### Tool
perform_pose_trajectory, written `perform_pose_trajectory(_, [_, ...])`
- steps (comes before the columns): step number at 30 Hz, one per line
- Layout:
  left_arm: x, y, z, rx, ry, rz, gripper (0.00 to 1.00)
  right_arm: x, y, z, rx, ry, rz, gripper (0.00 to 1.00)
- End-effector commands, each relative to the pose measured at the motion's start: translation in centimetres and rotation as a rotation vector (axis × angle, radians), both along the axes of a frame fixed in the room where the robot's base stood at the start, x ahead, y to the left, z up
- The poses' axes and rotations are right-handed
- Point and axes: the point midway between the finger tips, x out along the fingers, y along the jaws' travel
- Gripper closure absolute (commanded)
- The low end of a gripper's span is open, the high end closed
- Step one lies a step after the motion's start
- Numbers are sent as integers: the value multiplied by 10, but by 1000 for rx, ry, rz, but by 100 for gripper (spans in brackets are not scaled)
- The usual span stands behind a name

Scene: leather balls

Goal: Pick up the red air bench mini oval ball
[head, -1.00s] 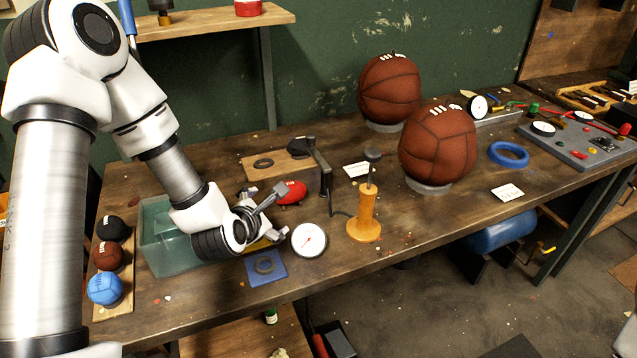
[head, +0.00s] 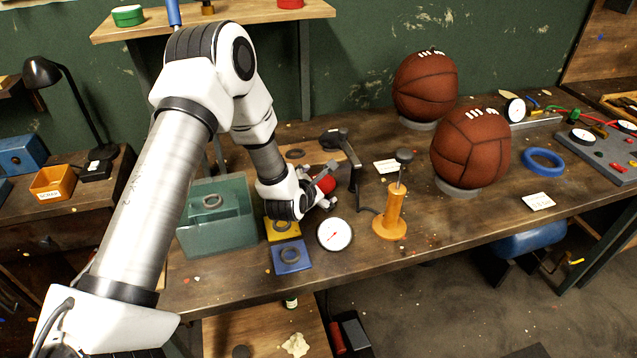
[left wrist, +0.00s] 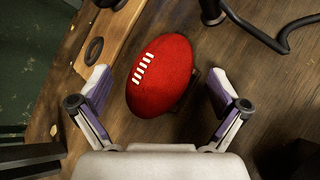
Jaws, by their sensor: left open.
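The red oval ball (left wrist: 161,75) with white laces lies on a small dark stand on the wooden bench, centred in the left wrist view. My left gripper (left wrist: 158,92) is open, with one finger on each side of the ball and a gap showing on both sides. In the head view, the red ball (head: 327,185) is partly hidden by my left gripper (head: 328,180), which is low over the bench beside it. My right gripper is not in view.
A wooden block with a dark ring (left wrist: 93,50) and a black clamp arm (head: 352,160) are close to the ball. Two large brown balls (head: 470,150) (head: 425,85) sit farther right.

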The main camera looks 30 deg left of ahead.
Motion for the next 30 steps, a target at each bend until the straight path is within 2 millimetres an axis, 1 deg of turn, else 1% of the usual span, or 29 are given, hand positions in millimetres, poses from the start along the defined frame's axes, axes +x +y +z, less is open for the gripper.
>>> perform_pose_trajectory(2, [0, 0, 0, 0, 0, 0, 1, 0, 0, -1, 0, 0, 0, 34])
perform_pose_trajectory(5, [0, 0, 0, 0, 0, 0, 33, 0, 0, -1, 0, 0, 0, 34])
perform_pose_trajectory(6, [0, 0, 0, 0, 0, 0, 47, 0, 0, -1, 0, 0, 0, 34])
perform_pose_trajectory(8, [0, 0, 0, 0, 0, 0, 68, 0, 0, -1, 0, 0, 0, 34])
perform_pose_trajectory(13, [-1, 0, 0, 0, 0, 0, 69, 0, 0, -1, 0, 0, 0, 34])
perform_pose_trajectory(14, [-1, 0, 0, 0, 0, 0, 75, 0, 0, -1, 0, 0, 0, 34])
perform_pose_trajectory(19, [-1, 0, 1, 0, 0, 0, 75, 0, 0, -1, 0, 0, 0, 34])
perform_pose_trajectory(22, [0, 0, 6, 1, -2, 1, 75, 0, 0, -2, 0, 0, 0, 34])
perform_pose_trajectory(26, [0, 0, 26, -1, -5, 0, 75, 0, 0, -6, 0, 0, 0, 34])
perform_pose_trajectory(30, [1, 0, 61, -1, -8, 1, 75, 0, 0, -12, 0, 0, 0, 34])
